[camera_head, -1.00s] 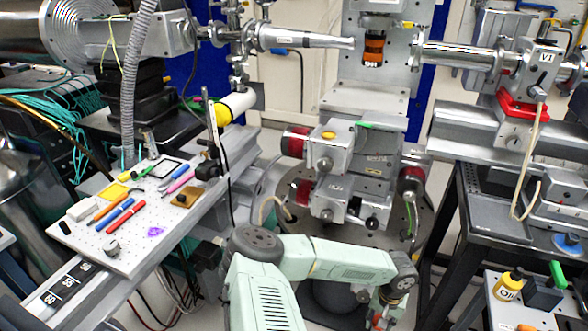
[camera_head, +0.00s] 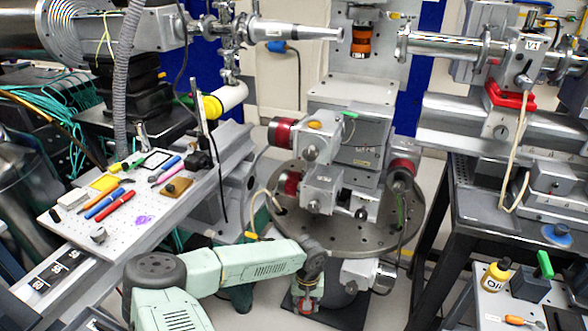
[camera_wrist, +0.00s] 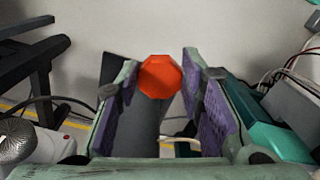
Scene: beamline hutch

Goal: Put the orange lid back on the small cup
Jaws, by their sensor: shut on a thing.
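My gripper (camera_wrist: 160,82) has purple-padded fingers and is shut on the orange lid (camera_wrist: 159,77), a small eight-sided disc at the fingertips in the wrist view. In the head view my gripper (camera_head: 307,305) is low, in front of the round stage plate, with a bit of orange at its end. I cannot make out the small cup for certain. A small grey cylinder (camera_head: 98,234) stands on the front part of the white perforated board (camera_head: 150,240), well left of my gripper; I cannot tell whether it is the cup.
Pens, a yellow pad (camera_head: 104,182) and a brown block (camera_head: 176,187) lie on the board. Stacked stages with red-ended motors (camera_head: 283,133) stand on the round plate (camera_head: 350,235). A dark bench (camera_head: 470,215) is at right. A cart with an oil bottle (camera_head: 495,277) is at lower right.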

